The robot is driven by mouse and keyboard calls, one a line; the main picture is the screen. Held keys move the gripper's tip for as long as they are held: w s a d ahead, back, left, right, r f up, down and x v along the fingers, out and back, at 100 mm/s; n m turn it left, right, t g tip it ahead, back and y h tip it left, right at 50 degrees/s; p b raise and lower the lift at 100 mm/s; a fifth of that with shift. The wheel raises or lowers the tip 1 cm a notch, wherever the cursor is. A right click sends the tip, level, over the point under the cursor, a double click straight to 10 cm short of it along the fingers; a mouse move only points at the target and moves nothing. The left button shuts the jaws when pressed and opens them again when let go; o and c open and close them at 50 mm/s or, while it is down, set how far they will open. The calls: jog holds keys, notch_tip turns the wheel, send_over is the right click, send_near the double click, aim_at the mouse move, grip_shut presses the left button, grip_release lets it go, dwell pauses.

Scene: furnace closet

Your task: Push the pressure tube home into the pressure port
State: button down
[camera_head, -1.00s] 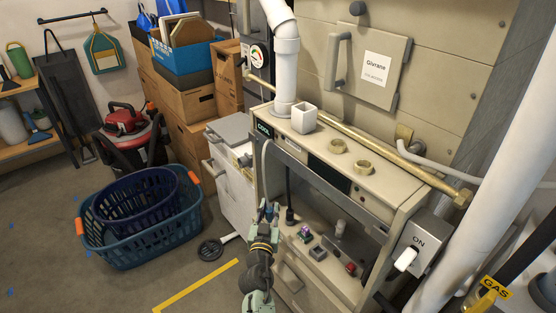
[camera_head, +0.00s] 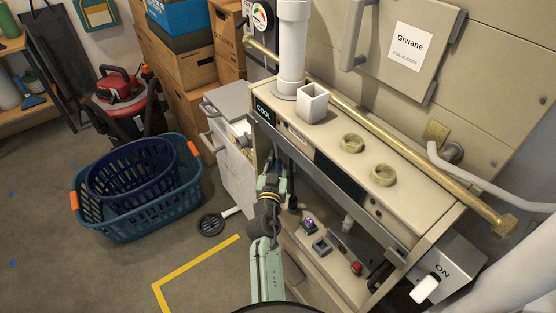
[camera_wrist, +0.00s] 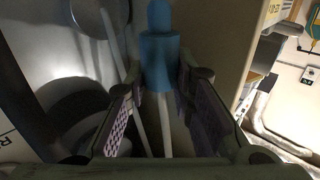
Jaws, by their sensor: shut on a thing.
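My gripper (camera_head: 270,182) is at the left end of the furnace's open front (camera_head: 335,178), below the top panel. In the wrist view, my gripper (camera_wrist: 160,80) has its two ridged pads on either side of a blue fitting (camera_wrist: 160,58) with a narrower rounded end pointing away. A pale tube (camera_wrist: 165,125) runs back from the fitting between the fingers. I take this to be the pressure tube, and the gripper is shut on it. I cannot make out the pressure port in either view. The fitting's contact with anything ahead cannot be told.
A white flue pipe (camera_head: 292,50), a square white cup (camera_head: 313,103) and two brass rings (camera_head: 352,142) stand on the furnace top. A brass pipe (camera_head: 400,145) runs behind them. Small parts (camera_head: 320,245) lie on the lower shelf.

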notch_tip(320, 180, down, 8)
jog(key=b, duration=0.9)
jog(key=shift+r+b, duration=0.1)
jog(key=shift+b, duration=0.3)
jog(key=shift+f+b, duration=1.7)
jog(key=shift+b, duration=0.75)
dwell(0.5)
dwell(0.4)
jog(key=c, duration=1.3)
grip_release()
jog(key=shift+s+f, duration=0.1)
jog(key=shift+f, duration=0.05)
